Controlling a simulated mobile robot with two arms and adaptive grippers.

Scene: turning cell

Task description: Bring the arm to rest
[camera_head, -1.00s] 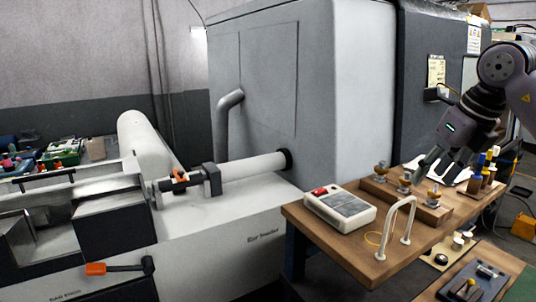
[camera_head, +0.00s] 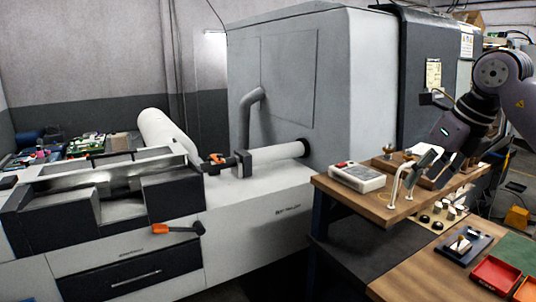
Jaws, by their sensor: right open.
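My right arm comes in from the right edge in the head view. Its dark gripper (camera_head: 434,166) is open, with its fingers pointing down over the upper wooden table (camera_head: 378,204). Nothing shows between the fingers. My left gripper is not in view.
A white control box (camera_head: 357,177) with a red button lies on the upper table. The bar loader (camera_head: 250,225) stands left, beside the large grey machine housing (camera_head: 290,75).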

